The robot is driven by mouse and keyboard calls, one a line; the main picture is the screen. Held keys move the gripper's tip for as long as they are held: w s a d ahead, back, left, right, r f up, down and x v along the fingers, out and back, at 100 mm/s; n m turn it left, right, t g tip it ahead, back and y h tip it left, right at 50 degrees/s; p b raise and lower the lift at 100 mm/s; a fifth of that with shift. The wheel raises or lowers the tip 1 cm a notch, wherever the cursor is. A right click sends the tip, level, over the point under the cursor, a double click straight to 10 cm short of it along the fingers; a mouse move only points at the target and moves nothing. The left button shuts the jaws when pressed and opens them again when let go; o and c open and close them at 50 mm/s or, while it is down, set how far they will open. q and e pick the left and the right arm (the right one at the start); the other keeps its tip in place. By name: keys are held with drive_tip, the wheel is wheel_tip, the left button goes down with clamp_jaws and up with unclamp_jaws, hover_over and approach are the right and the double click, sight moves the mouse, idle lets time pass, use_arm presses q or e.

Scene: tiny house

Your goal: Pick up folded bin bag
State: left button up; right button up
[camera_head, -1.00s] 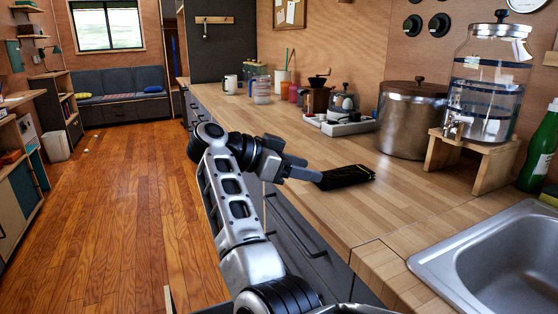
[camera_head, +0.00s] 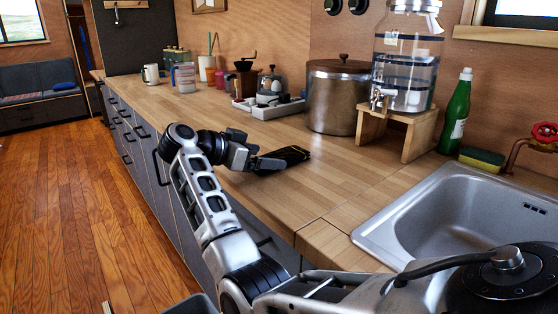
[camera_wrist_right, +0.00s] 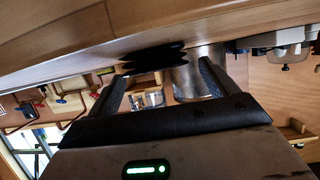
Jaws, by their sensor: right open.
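The folded bin bag (camera_head: 291,153) is a flat, black, shiny bundle lying on the wooden counter near its front edge. In the right wrist view the bag (camera_wrist_right: 153,57) shows as a dark, layered shape beyond the fingertips, against the tilted counter. My right gripper (camera_head: 270,163) is at the bag's near left end and hides part of it in the head view. In the right wrist view its two fingers (camera_wrist_right: 162,70) are spread apart with nothing held between them. I cannot tell whether they touch the bag. My left gripper is not in view.
A steel pot (camera_head: 334,98) and a water dispenser on a wooden stand (camera_head: 397,130) are behind the bag. A sink (camera_head: 455,215) is to the right. Mugs, a grinder (camera_head: 244,82) and a white tray (camera_head: 268,107) stand farther left. Counter around the bag is clear.

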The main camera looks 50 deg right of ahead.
sight(277, 156)
drive_tip(key=x, duration=0.4)
drive_tip(key=shift+w+r, duration=0.1)
drive_tip(key=shift+r, duration=0.05)
drive_tip(key=c, duration=1)
drive_tip(key=shift+c, duration=0.2)
